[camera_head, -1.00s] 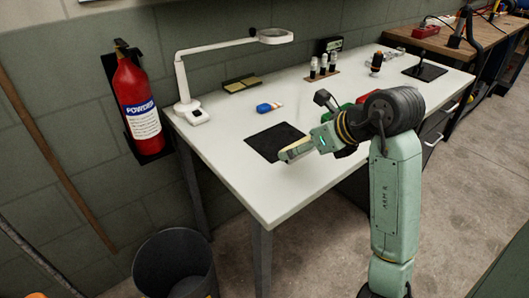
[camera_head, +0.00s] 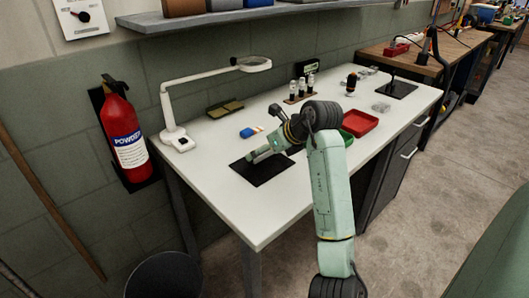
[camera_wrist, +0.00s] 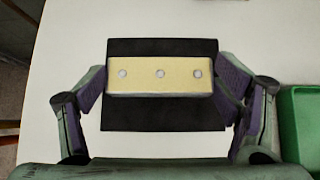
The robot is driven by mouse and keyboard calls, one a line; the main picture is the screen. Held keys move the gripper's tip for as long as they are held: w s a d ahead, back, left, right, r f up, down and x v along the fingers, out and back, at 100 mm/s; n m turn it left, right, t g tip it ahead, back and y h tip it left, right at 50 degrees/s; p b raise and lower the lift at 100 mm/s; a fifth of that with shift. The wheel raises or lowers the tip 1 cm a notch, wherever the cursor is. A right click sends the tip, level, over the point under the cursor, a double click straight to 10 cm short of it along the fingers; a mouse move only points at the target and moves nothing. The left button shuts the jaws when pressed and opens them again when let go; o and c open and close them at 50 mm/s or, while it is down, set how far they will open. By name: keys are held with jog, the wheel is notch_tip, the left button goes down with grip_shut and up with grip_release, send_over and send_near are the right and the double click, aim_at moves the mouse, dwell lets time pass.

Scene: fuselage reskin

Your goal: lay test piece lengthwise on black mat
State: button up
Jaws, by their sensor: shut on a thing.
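The test piece (camera_wrist: 160,75) is a pale yellow bar with a row of three round light dots along it, seen in the wrist view. My gripper (camera_wrist: 163,80) is shut on its two short ends. The bar lies across the picture over the black mat (camera_wrist: 162,118), parallel to the mat's upper and lower edges. I cannot tell whether it touches the mat or hangs just above it. In the head view my gripper (camera_head: 258,155) is over the black mat (camera_head: 262,175), and the bar is mostly hidden by the gripper.
A green tray (camera_wrist: 302,125) is close to the right of my gripper, with a red tray (camera_head: 358,123) beyond it. A blue and white object (camera_head: 250,132) lies behind the mat. A white lamp (camera_head: 175,130) stands at the back left. The white table (camera_head: 250,215) is clear in front.

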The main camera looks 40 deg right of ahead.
aim_at(269, 154)
jog(key=shift+w+d, duration=0.1)
jog(key=shift+w, duration=0.3)
notch_tip(269, 154, down, 3)
jog(key=shift+w+f+p, duration=0.1)
jog(key=shift+p, duration=0.8)
jog(key=shift+d+f, duration=0.1)
jog(key=shift+f, duration=0.1)
jog(key=shift+f, duration=0.25)
jog(key=o, duration=1.1)
jog(key=shift+r, duration=0.2)
